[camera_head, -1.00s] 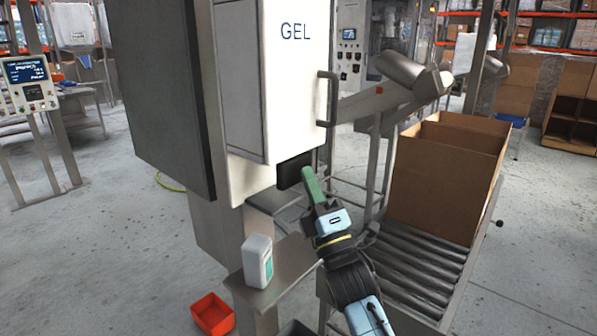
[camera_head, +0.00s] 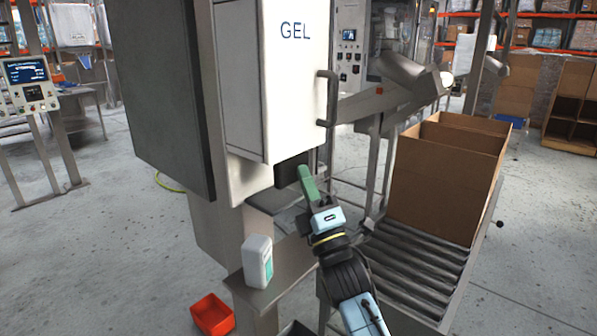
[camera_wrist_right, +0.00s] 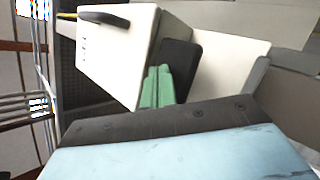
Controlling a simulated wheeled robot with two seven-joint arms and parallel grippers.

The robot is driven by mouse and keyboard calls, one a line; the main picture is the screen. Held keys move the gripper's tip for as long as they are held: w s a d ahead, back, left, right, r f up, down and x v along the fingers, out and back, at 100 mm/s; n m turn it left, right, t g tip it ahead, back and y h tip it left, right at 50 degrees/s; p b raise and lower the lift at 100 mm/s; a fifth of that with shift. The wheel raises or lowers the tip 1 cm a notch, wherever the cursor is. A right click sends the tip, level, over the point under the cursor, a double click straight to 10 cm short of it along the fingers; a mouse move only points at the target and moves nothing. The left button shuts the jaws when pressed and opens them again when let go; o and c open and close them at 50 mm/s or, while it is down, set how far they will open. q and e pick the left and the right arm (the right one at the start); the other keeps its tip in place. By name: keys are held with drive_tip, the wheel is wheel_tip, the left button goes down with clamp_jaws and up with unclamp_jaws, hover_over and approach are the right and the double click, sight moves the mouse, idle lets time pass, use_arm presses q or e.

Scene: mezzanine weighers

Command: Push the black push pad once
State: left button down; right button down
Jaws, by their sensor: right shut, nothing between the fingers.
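The black push pad (camera_head: 291,170) sits under the white GEL dispenser (camera_head: 295,75), on its lower front. It also shows in the right wrist view (camera_wrist_right: 183,64), partly covered by my fingers. My right gripper (camera_head: 304,170) is shut and empty, with its green fingertips right at the pad's right part. In the right wrist view the green fingers (camera_wrist_right: 157,76) overlap the pad's edge. I cannot tell whether they touch it. My left gripper is not in view.
A white bottle (camera_head: 257,261) stands on the grey shelf (camera_head: 285,268) below the dispenser. A red bin (camera_head: 212,314) is on the floor. A roller conveyor (camera_head: 415,265) with an open cardboard box (camera_head: 445,185) stands at the right. A vertical handle (camera_head: 328,98) sticks out from the dispenser's right side.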

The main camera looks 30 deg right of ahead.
drive_tip(key=shift+w+a, duration=0.15)
drive_tip(key=shift+w, duration=0.1)
idle(0.6)
drive_tip(key=shift+s+d+p, duration=0.2)
drive_tip(key=shift+s+d, duration=0.05)
drive_tip(key=shift+s, duration=0.3)
drive_tip(key=shift+s+d+p, duration=0.15)
drive_tip(key=shift+s+d, duration=0.05)
drive_tip(key=shift+s, duration=0.35)
drive_tip(key=s, duration=0.1)
drive_tip(key=s+d+p, duration=0.1)
drive_tip(key=s, duration=0.1)
drive_tip(key=s+d, duration=0.1)
drive_tip(key=shift+s, duration=0.3)
idle(0.3)
